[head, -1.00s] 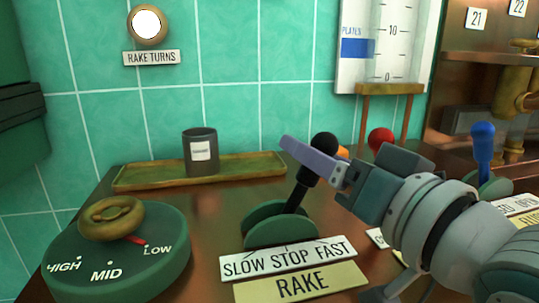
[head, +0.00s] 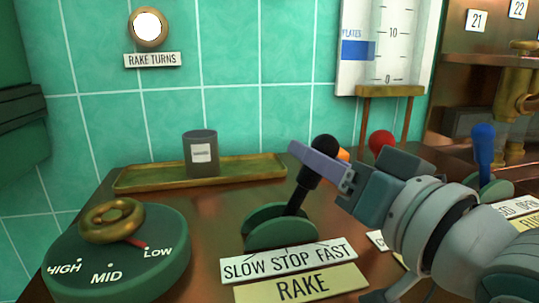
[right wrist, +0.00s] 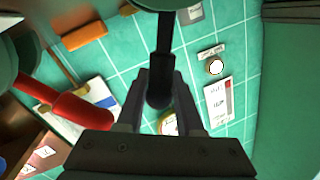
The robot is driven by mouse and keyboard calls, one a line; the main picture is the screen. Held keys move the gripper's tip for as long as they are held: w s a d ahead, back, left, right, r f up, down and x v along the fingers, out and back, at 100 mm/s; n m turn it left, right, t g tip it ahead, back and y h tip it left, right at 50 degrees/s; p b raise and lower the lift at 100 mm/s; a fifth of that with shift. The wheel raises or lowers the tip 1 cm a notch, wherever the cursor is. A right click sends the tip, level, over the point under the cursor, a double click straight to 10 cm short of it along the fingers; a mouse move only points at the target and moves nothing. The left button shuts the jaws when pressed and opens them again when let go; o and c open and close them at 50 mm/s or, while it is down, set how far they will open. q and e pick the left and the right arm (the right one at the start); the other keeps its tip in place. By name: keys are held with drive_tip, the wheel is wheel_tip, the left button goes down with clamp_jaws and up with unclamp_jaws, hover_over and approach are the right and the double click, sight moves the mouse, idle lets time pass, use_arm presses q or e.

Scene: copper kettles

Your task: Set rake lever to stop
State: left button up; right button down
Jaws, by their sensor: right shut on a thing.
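The rake lever (head: 301,195) is a black rod with a round black knob, rising from a green rounded base (head: 268,232). It leans to the right, toward the FAST side. The white SLOW STOP FAST plate (head: 287,262) and the yellow RAKE plate (head: 302,285) lie in front of it. My right gripper (head: 318,164) comes in from the right and is shut on the lever just below the knob. In the right wrist view the rod and knob (right wrist: 159,92) sit between the two fingers. My left gripper is not in view.
A green dial (head: 160,258) with a brass handle stands at left. A brass tray (head: 240,169) holding a dark canister (head: 201,152) lies behind. A red knob (head: 381,142) and a blue-topped lever (head: 483,145) stand to the right. A round RAKE TURNS lamp (head: 148,27) glows white.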

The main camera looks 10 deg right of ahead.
sight(289, 202)
idle(0.7)
drive_tip(key=shift+a+r+p, duration=0.1)
drive_tip(key=shift+r+p, duration=0.1)
drive_tip(key=shift+p, duration=0.2)
drive_tip(key=a+n+p, duration=0.1)
drive_tip(key=p, duration=0.2)
drive_tip(key=a+r+n+p, duration=0.1)
drive_tip(key=a+n+p, duration=0.1)
drive_tip(key=p, duration=0.1)
drive_tip(key=shift+a+r+n+g, duration=0.15)
drive_tip(key=shift+n+g, duration=0.15)
drive_tip(key=shift+g, duration=0.1)
drive_tip(key=shift+s+a+n+h, duration=0.1)
drive_tip(key=shift+a+n+h, duration=0.2)
drive_tip(key=shift+a, duration=0.05)
drive_tip(key=shift+a+f+n+p, duration=0.3)
drive_tip(key=c, duration=0.6)
unclamp_jaws()
drive_tip(key=shift+o, duration=0.2)
drive_tip(key=shift+d, duration=0.1)
